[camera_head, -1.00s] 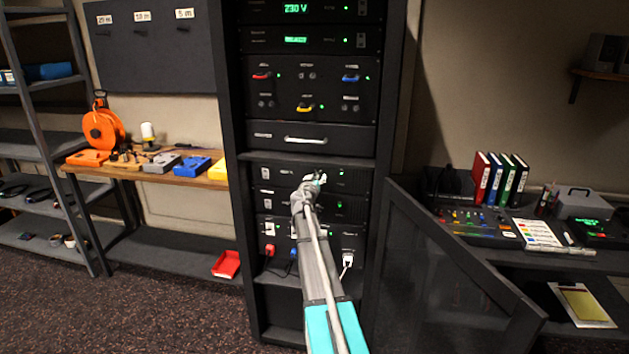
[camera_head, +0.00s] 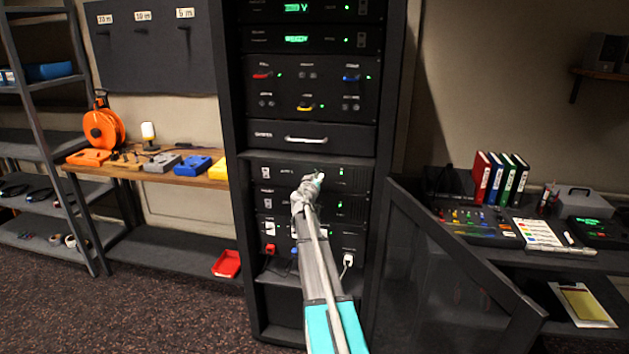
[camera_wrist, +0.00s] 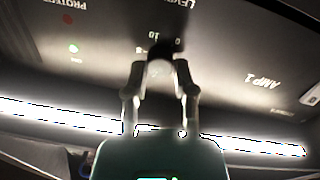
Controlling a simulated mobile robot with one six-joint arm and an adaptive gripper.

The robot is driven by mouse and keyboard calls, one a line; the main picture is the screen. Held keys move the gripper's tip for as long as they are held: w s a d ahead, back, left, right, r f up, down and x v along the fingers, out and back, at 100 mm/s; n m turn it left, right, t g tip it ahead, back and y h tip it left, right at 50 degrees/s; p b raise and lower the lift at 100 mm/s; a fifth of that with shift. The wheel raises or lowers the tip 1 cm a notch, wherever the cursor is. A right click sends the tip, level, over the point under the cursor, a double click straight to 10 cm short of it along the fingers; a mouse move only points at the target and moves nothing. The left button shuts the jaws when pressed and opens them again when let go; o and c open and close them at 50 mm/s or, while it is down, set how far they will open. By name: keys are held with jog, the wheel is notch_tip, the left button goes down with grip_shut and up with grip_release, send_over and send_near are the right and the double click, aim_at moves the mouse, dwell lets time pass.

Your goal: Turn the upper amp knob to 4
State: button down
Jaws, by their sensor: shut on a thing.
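The upper amp (camera_head: 275,172) is a black panel in the rack, below the drawer with the silver handle. My gripper (camera_head: 318,178) is at the right-centre of this panel in the head view and hides the knob there. In the wrist view, which is turned upside down, my gripper (camera_wrist: 161,66) is shut on the dark amp knob (camera_wrist: 166,47) under the "LEVEL" label. A "10" scale mark shows beside the knob. The knob's pointer and the other scale numbers are hidden or too blurred to read. "AMP 1" is printed on the panel.
The lower amp (camera_head: 276,202) sits right below. The rack's open door (camera_head: 440,265) stands out to the right of my arm. A bright strip (camera_wrist: 60,116) crosses the wrist view behind the fingers. A workbench (camera_head: 150,176) stands left of the rack.

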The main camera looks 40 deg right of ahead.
jog(key=n, duration=0.5)
jog(key=shift+w+d+n, duration=0.15)
jog(key=shift+n, duration=0.25)
jog(key=n, duration=0.5)
jog(key=shift+t+b, duration=0.4)
jog(key=shift+c, duration=2.2)
grip_release()
jog(key=shift+f, duration=0.1)
